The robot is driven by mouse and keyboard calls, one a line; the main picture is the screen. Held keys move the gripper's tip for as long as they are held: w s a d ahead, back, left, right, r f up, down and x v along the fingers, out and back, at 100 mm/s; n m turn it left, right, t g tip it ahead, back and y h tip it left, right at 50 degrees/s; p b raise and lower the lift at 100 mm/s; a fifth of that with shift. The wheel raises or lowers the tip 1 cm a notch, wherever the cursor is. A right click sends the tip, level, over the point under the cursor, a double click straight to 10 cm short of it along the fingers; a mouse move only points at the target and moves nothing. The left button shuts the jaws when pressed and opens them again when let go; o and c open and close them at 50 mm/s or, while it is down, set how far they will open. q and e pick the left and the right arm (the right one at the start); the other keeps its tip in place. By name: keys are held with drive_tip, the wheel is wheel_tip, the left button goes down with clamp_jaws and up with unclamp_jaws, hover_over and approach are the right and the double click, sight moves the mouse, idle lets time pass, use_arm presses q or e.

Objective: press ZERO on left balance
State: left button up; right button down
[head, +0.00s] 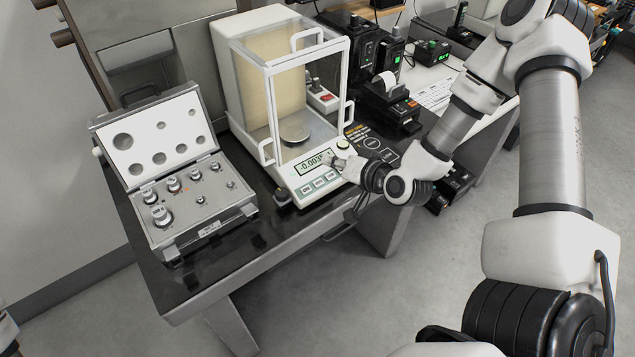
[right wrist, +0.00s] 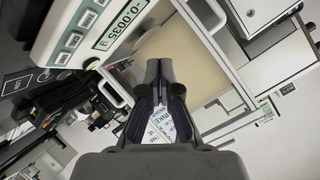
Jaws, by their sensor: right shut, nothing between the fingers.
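The balance (head: 290,100) is a white glass-sided draft shield with a round pan (head: 295,131) inside. Its front panel has a display (head: 313,162) showing a reading that starts with -0.003, partly hidden in the head view. In the right wrist view the display (right wrist: 122,22) reads about -0.0035. A row of small green-labelled keys (head: 319,184) sits below the display; they also show in the right wrist view (right wrist: 72,40). I cannot read which is ZERO. My right gripper (head: 345,165) is shut and empty, at the right end of the panel; contact cannot be told.
An open case of weights (head: 196,207) stands left of the balance on the dark table (head: 225,259). A black printer (head: 390,100) and other black devices stand behind to the right.

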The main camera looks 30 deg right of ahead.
sight(319, 183)
drive_tip(key=w+f+b, duration=0.1)
drive_tip(key=f+b, duration=0.1)
drive_tip(key=b, duration=0.1)
drive_tip(key=w+f+b, duration=0.1)
drive_tip(key=f+b, duration=0.1)
drive_tip(key=f, duration=0.1)
drive_tip(key=w+f+b, duration=0.1)
drive_tip(key=f+b, duration=0.2)
drive_tip(key=shift+w+f+b, duration=0.1)
drive_tip(key=shift+f+b, duration=0.15)
drive_tip(key=shift+b, duration=0.05)
idle(1.0)
drive_tip(key=shift+w+f+b, duration=0.15)
drive_tip(key=shift+f+b, duration=0.2)
drive_tip(key=shift+b, duration=0.05)
drive_tip(key=shift+w+f+b, duration=0.1)
drive_tip(key=shift+f+b, duration=0.25)
drive_tip(key=shift+b, duration=0.05)
idle(0.3)
idle(0.4)
drive_tip(key=shift+s+r+p, duration=0.3)
drive_tip(key=shift+r+p, duration=0.45)
